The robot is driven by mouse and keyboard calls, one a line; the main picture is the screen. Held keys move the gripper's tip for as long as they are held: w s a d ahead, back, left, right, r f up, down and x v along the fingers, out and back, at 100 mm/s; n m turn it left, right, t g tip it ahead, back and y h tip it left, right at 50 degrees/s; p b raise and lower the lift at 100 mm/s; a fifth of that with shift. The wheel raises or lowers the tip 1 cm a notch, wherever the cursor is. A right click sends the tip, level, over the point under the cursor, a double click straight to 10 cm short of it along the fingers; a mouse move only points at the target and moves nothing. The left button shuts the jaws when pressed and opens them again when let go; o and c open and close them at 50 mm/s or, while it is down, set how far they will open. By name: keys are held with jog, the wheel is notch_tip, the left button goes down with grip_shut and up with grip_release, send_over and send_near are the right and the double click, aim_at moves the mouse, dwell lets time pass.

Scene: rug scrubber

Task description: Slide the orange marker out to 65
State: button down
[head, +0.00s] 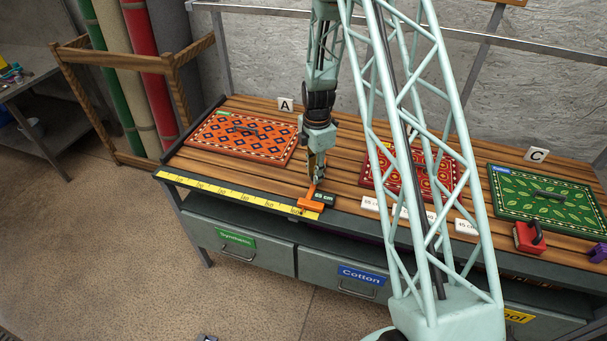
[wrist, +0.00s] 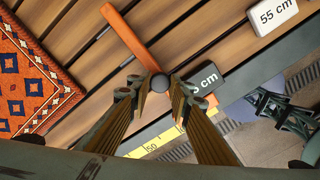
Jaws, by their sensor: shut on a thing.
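The orange marker (head: 311,204) sits at the right end of the yellow scale (head: 230,193) along the bench's front edge. In the wrist view its orange bar (wrist: 128,36) runs back over the slats, with a dark round knob (wrist: 160,83) at its front end. My gripper (head: 314,178) is over the marker, its fingers shut on the knob, also seen in the wrist view (wrist: 158,92). A dark "65 cm" tag (head: 325,198) lies just right of the marker; in the wrist view (wrist: 207,80) its left part is hidden. The exact reading at the marker is unclear.
An orange patterned rug (head: 240,135) lies left by sign A (head: 285,104). A red rug (head: 440,172) and a green rug (head: 545,197) lie right. White length tags (head: 370,203), a red-handled scrubber (head: 529,237) and a purple item (head: 597,253) line the right front.

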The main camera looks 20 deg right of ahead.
jog(key=shift+s+d, duration=0.5)
jog(key=shift+d, duration=0.15)
jog(key=c, duration=2.4)
grip_release()
jog(key=shift+r, duration=0.1)
notch_tip(320, 180, up, 12)
